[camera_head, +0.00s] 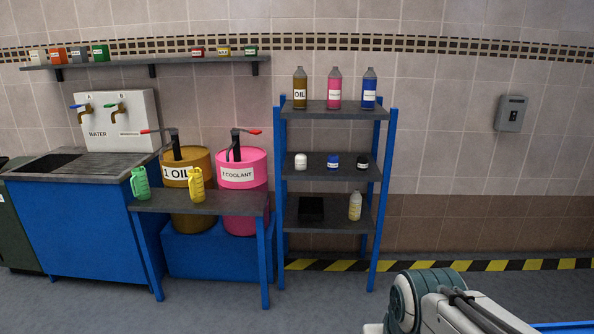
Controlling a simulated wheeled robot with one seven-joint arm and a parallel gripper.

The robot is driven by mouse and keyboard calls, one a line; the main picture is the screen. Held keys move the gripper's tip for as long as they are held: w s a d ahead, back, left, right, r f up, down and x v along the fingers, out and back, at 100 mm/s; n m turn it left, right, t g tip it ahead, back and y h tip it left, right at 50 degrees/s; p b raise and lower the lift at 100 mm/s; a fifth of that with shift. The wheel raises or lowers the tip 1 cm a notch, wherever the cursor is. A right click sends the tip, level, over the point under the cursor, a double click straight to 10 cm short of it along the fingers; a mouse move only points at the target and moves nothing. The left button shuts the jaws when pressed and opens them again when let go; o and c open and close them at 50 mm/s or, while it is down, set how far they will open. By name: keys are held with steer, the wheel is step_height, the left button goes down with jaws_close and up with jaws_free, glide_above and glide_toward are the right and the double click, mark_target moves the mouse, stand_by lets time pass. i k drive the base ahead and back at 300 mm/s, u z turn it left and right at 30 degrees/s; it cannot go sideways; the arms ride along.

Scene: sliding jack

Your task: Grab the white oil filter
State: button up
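The white oil filter (301,161) is a small white cylinder standing upright at the left of the middle shelf of the blue-framed rack. A blue filter (333,162) and a black filter (363,163) stand to its right on the same shelf, with gaps between them. Nothing covers the white one. Part of my arm shows at the lower right, well in front of the rack and to its right. My gripper itself cannot be made out in this view.
The rack (374,228) holds bottles on top, with a black tray (311,209) and a pale bottle (355,206) below. A bench (205,205) with two jugs, and oil and coolant drums behind it, stands close left. Floor in front of the rack is clear.

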mark_target(299, 160)
steer(key=z, duration=0.05)
steer(key=i, duration=3.3)
